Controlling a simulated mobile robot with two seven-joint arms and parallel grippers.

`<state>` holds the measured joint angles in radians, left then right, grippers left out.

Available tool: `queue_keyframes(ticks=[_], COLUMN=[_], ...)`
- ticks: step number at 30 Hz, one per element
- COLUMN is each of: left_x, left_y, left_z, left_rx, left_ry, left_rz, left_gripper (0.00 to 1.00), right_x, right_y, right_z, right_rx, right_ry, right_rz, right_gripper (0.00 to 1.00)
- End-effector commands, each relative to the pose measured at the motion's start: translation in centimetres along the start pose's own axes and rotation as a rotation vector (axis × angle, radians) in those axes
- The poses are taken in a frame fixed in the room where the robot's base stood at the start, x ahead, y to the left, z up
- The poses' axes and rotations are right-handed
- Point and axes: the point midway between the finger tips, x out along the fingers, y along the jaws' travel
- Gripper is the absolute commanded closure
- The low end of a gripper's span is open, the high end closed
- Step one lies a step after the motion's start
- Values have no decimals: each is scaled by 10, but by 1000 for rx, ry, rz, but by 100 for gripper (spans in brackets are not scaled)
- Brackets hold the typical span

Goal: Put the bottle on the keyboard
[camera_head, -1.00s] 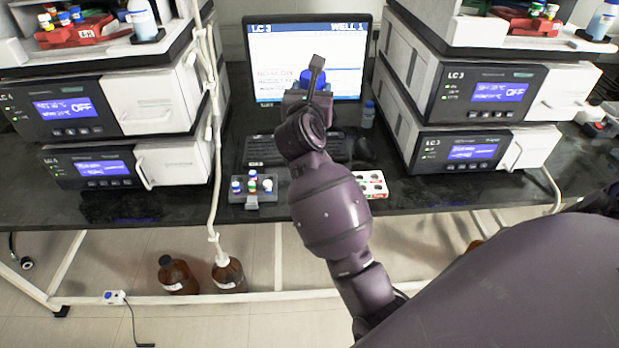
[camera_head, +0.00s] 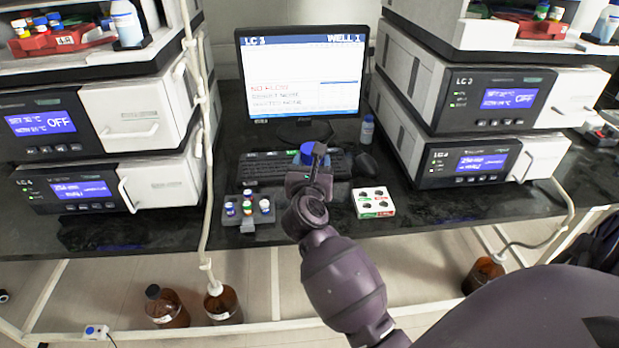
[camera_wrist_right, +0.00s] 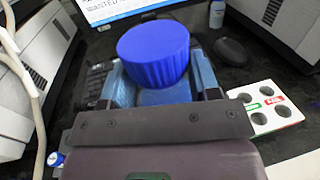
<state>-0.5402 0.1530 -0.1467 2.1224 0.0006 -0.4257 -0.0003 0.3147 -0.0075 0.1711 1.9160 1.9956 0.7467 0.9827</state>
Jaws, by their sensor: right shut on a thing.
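A bottle with a ribbed blue cap (camera_wrist_right: 153,55) is held in my right gripper (camera_wrist_right: 155,90), which is shut on it. The wrist view shows part of the keyboard (camera_wrist_right: 98,85) left of the bottle. My gripper hides the bottle's lower part, so I cannot tell whether it touches the keyboard. My left gripper is out of view.
A monitor (camera_head: 300,90) stands behind the keyboard. A mouse (camera_head: 364,164) and a small blue-capped bottle (camera_head: 367,130) are to its right. A vial rack (camera_head: 246,222) and a white tray with holes (camera_head: 373,202) lie in front. Instrument stacks flank both sides.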

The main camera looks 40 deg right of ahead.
Motion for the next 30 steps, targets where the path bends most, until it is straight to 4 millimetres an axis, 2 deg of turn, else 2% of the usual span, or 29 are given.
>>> queue_keyframes(ticks=[1, 6, 13, 21, 22, 27, 30], left_x=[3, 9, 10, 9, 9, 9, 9], left_y=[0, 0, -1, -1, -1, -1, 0], left_z=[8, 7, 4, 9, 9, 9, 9], left_rx=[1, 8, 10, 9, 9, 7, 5], left_ry=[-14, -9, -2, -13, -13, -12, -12], left_rz=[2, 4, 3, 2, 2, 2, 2], left_gripper=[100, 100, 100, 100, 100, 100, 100], right_x=[0, 0, 0, 0, 0, 0, 0], right_y=[0, 0, 0, 0, 0, 0, 0], right_z=[-17, -34, -33, -38, -39, -38, -38], right_rx=[-10, -6, -1, -1, -2, -1, -2], right_ry=[7, 4, -2, 0, 2, 2, 2], right_rz=[1, 0, 0, 0, -1, -1, -1], right_gripper=[95, 95, 95, 95, 43, 18, 18])
